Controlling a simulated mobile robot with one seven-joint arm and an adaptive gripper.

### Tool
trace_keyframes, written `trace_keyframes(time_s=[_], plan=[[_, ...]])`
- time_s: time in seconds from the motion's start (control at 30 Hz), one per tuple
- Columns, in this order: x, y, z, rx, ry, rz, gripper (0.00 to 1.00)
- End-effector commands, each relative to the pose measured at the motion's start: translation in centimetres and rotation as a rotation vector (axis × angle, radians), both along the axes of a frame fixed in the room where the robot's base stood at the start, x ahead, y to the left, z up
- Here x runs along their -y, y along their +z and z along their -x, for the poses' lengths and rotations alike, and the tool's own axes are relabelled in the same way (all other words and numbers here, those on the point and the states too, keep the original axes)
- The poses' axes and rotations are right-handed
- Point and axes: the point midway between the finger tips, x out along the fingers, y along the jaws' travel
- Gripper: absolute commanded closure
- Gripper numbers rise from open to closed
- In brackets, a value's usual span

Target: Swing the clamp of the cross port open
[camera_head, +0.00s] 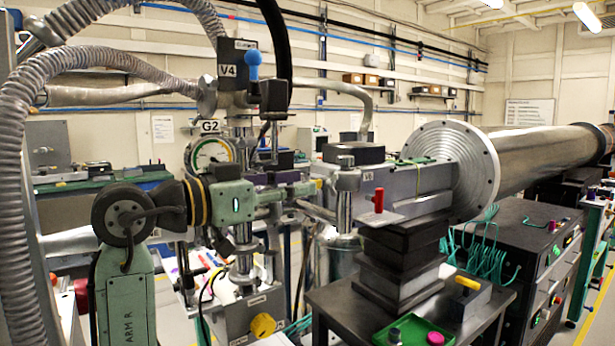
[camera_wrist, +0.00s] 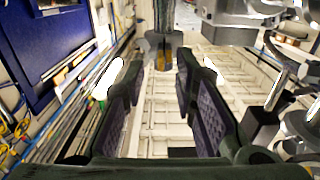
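My gripper (camera_head: 300,185) reaches rightward from my green arm at mid-height, just in front of the metal column under the V4 valve (camera_head: 232,72). In the wrist view my gripper (camera_wrist: 162,78) is open, with its purple-padded fingers wide apart and nothing held. Beyond the fingertips, near the top centre, a grey fitting with a yellow-brown part (camera_wrist: 160,58) shows in the gap, apart from the pads. I cannot tell whether it belongs to the cross port clamp. The clamp is not clearly identifiable in the head view, where my arm hides part of the column.
A round gauge (camera_head: 209,155) labelled G2 is close behind my wrist. A V6 fitting (camera_head: 346,180) and a red handle (camera_head: 378,198) stand to the right, before a large flange (camera_head: 470,170). Metal parts crowd the wrist view's right side; a blue panel (camera_wrist: 50,45) is upper left.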

Motion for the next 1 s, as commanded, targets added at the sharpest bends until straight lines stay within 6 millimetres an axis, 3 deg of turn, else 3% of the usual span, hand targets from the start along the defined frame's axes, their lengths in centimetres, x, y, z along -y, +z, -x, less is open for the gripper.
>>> trace_keyframes(time_s=[0.23, 0.57, 0.93, 1.0], plan=[[2.2, 0.1, -1.6, 0.001, 0.001, 0.001, 0.74], [2.5, 0.0, -1.8, 0.001, 0.002, 0.002, 0.75], [2.4, 0.0, -1.8, 0.002, 0.002, 0.001, 0.99], [2.4, 0.0, -1.8, 0.002, 0.002, 0.001, 1.00]])
